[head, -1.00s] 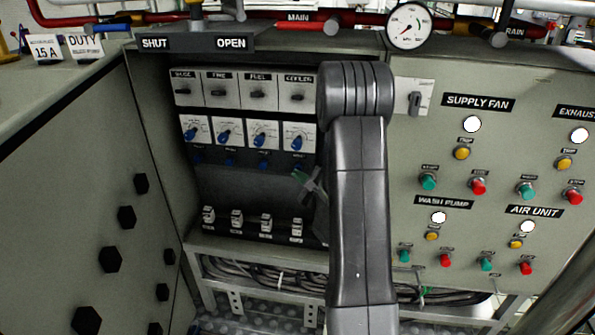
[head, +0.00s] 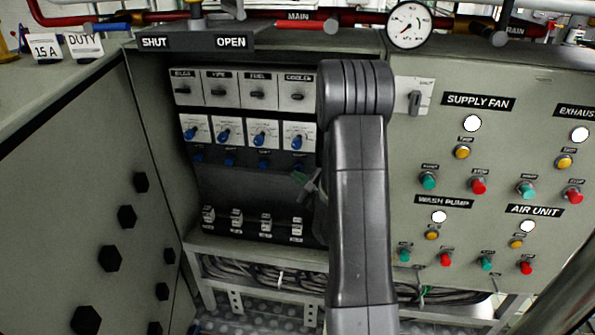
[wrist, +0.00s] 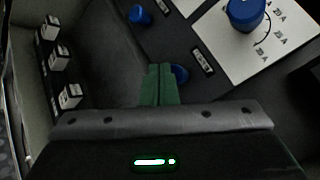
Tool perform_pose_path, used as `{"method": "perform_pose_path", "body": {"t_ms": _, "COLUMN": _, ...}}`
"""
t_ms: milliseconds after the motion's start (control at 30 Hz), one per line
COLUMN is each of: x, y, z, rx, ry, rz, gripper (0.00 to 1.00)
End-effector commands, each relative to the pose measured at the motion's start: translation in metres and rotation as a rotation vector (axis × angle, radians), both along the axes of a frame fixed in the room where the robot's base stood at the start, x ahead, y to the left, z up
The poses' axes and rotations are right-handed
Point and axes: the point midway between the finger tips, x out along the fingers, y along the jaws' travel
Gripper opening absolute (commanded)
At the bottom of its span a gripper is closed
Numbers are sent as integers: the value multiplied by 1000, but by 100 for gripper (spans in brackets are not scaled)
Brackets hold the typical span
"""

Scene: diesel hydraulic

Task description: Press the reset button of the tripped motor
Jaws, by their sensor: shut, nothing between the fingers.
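A row of small blue buttons sits under the dial plates in the open cabinet; the rightmost blue button (head: 297,167) is below the COOLER column and another blue button (head: 263,164) is below the FUEL column. My gripper (head: 304,182) is in front of the dark panel just below the rightmost button, partly hidden by my arm. In the wrist view my green fingers (wrist: 160,76) are shut and empty. A blue button (wrist: 180,74) shows right beside and partly behind their tips; I cannot tell if they touch. Another blue button (wrist: 141,15) shows farther off. I cannot tell which motor is tripped.
Blue dials on white plates (head: 263,133) sit above the buttons, with the switches (head: 257,92) above them. Several white toggles (head: 266,222) line the panel below. The right panel (head: 495,90) carries lamps and buttons. The grey cabinet door (head: 80,160) stands at left.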

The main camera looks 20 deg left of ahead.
Motion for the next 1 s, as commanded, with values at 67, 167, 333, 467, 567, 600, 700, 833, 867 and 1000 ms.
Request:
{"method": "perform_pose_path", "body": {"t_ms": 67, "x": -4, "y": -1, "z": 0, "rx": 1, "ry": 0, "rz": 1, "gripper": 0}}
{"method": "perform_pose_path", "body": {"t_ms": 167, "x": -6, "y": -1, "z": 0, "rx": 1, "ry": 0, "rz": 1, "gripper": 0}}
{"method": "perform_pose_path", "body": {"t_ms": 333, "x": -6, "y": -1, "z": 0, "rx": 1, "ry": 0, "rz": 1, "gripper": 0}}
{"method": "perform_pose_path", "body": {"t_ms": 467, "x": -8, "y": -2, "z": 0, "rx": 1, "ry": 0, "rz": 2, "gripper": 0}}
{"method": "perform_pose_path", "body": {"t_ms": 567, "x": -17, "y": -3, "z": -1, "rx": 1, "ry": 0, "rz": 4, "gripper": 0}}
{"method": "perform_pose_path", "body": {"t_ms": 600, "x": -21, "y": -4, "z": -1, "rx": 0, "ry": 0, "rz": 3, "gripper": 0}}
{"method": "perform_pose_path", "body": {"t_ms": 700, "x": -30, "y": -7, "z": -1, "rx": -1, "ry": 1, "rz": 2, "gripper": 0}}
{"method": "perform_pose_path", "body": {"t_ms": 833, "x": -43, "y": -10, "z": -1, "rx": 1, "ry": 1, "rz": 2, "gripper": 0}}
{"method": "perform_pose_path", "body": {"t_ms": 867, "x": -45, "y": -10, "z": -1, "rx": 1, "ry": 0, "rz": 2, "gripper": 0}}
{"method": "perform_pose_path", "body": {"t_ms": 1000, "x": -53, "y": -12, "z": 0, "rx": 0, "ry": -1, "rz": 2, "gripper": 0}}
